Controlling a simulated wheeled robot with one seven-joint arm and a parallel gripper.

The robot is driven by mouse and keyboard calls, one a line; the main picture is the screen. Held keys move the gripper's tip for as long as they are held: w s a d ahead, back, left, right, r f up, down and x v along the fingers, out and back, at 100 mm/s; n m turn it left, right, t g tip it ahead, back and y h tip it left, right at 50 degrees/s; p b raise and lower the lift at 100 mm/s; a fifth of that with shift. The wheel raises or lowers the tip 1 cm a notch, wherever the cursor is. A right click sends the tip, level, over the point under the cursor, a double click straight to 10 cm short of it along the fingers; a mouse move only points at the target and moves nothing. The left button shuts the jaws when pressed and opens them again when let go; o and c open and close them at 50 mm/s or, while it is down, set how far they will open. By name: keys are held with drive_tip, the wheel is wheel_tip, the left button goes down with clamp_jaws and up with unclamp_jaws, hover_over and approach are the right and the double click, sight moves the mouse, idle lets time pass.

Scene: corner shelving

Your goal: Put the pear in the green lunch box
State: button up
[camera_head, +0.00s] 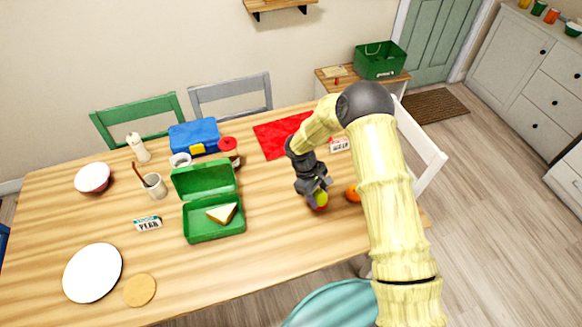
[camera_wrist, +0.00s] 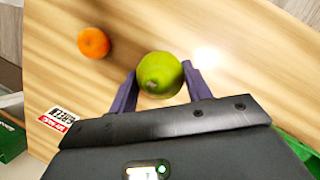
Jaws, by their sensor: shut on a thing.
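The pear (camera_wrist: 160,73) is yellow-green and sits between the two fingers of my gripper (camera_wrist: 161,84) in the wrist view. In the head view my gripper (camera_head: 318,194) points down over the right part of the table, with part of the pear (camera_head: 321,200) showing at its fingertips. The gripper is shut on the pear; I cannot tell whether the pear still touches the table. The green lunch box (camera_head: 241,226) stands open to the left of my gripper, its lid (camera_head: 203,179) raised at the back. A sandwich wedge (camera_head: 222,213) lies in its base.
An orange (camera_head: 353,193) lies just right of my gripper. A red cloth (camera_head: 272,136), a red-lidded jar (camera_head: 229,150) and a blue lunch box (camera_head: 194,135) stand behind. A small labelled box (camera_head: 148,224) is left of the green box. The table between gripper and green box is clear.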

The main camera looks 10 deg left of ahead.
drive_tip(key=s+d+m+g+y, duration=0.1)
drive_tip(key=d+m+g+y, duration=0.2)
drive_tip(key=d+m, duration=1)
drive_tip(key=d, duration=0.5)
drive_tip(key=shift+d+r+g, duration=0.25)
drive_tip(key=shift+d+g, duration=0.05)
drive_tip(key=shift+d, duration=0.1)
